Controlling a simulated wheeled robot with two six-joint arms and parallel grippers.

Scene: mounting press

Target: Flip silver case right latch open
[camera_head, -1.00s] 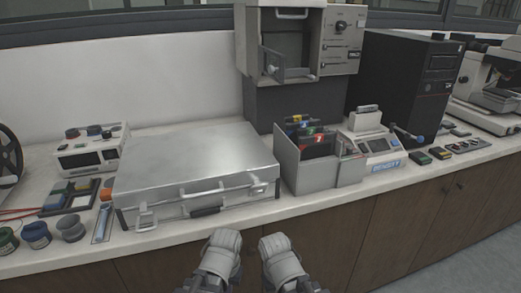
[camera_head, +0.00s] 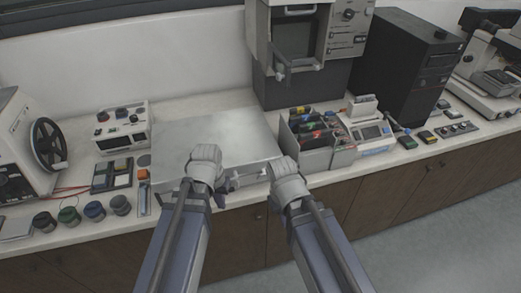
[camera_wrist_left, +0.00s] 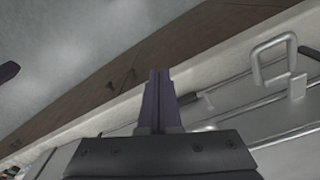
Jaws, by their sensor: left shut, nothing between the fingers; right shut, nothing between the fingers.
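The closed silver case (camera_head: 235,135) lies on the counter. My left gripper (camera_head: 206,165) is in front of the case's front side, and its fingertips are hidden in the head view. In the left wrist view its dark fingers (camera_wrist_left: 158,95) are shut and empty. My right gripper (camera_head: 287,180) is near the case's front right corner, shut, its tips hard to see. The right latch area is mostly hidden by it. A wire-loop latch (camera_wrist_left: 272,60), seemingly the left one, sticks out from the case in the left wrist view, apart from the fingers.
A grey bin of coloured folders (camera_head: 318,140) stands just right of the case, with a small scale-like device (camera_head: 368,130) beyond it. Several small jars (camera_head: 94,210) stand at the left front. The floor (camera_head: 450,230) at right is clear.

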